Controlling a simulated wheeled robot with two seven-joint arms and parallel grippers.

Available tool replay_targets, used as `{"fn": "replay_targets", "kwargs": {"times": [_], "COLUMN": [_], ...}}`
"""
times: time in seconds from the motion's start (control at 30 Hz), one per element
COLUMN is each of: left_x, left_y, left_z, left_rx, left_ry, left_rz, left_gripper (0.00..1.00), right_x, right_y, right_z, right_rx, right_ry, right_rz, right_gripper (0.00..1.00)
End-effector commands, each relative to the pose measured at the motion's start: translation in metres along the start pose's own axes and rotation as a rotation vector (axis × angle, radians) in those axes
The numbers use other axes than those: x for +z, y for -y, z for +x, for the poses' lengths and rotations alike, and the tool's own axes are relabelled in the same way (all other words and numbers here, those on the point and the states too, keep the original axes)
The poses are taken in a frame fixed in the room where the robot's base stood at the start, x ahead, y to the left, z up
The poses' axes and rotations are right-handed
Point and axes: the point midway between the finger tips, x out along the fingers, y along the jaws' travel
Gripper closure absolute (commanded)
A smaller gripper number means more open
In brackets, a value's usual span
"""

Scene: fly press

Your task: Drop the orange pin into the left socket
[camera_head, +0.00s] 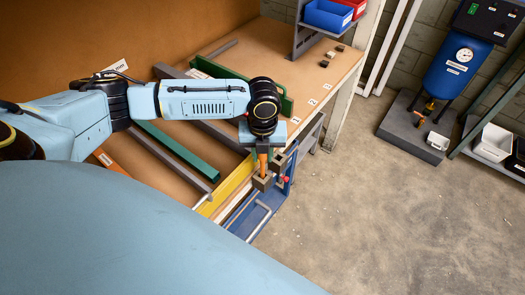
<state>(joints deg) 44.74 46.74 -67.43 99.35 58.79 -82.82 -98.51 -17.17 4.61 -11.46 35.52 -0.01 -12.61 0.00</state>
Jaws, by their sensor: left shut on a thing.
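My left gripper (263,149) points down at the right edge of the workbench. It is shut on the orange pin (263,164), which hangs upright below it. The pin's lower end meets a small brown block (263,183) in the picture; I cannot tell whether it is inside the block's socket or just above it. A second brown block (279,161) sits just behind and to the right. The socket openings are too small to make out. My right gripper is not in view.
A blue frame (262,214) with a grey handle stands at the bench edge, near a small red knob (285,179). Green and grey bars lie on the brown bench top (285,70). Blue and red bins stand at the back.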

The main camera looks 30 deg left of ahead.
Motion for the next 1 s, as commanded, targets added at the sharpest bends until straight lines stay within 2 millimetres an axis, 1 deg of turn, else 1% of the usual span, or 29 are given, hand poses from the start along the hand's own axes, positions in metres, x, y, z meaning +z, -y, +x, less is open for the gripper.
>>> {"fn": "replay_targets", "kwargs": {"times": [0.1, 0.13, 0.3, 0.57, 0.67, 0.77, 0.87, 1.0], "left_x": [0.0, 0.0, 0.0, 0.0, 0.001, 0.001, 0.001, 0.001], "left_y": [0.0, 0.0, 0.0, 0.0, 0.0, 0.001, 0.001, 0.001], "left_z": [-0.001, -0.001, -0.001, -0.001, -0.005, -0.019, -0.039, -0.072], "left_rx": [-0.001, -0.001, -0.001, 0.0, -0.001, -0.004, -0.003, -0.004], "left_ry": [0.001, 0.001, 0.001, 0.0, 0.001, 0.004, 0.003, 0.005], "left_rz": [0.0, 0.0, 0.0, 0.0, 0.0, 0.001, 0.002, 0.001], "left_gripper": [1.0, 0.73, 0.51, 0.5, 0.5, 0.5, 0.5, 0.5], "right_x": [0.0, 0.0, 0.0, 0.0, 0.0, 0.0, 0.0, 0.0], "right_y": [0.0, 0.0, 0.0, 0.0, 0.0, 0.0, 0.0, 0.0], "right_z": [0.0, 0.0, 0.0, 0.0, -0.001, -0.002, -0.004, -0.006], "right_rx": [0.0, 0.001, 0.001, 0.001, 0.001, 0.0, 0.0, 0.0], "right_ry": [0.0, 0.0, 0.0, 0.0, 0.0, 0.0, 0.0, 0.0], "right_rz": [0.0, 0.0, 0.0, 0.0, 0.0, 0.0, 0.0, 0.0], "right_gripper": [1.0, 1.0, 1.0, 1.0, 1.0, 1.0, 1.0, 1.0]}}
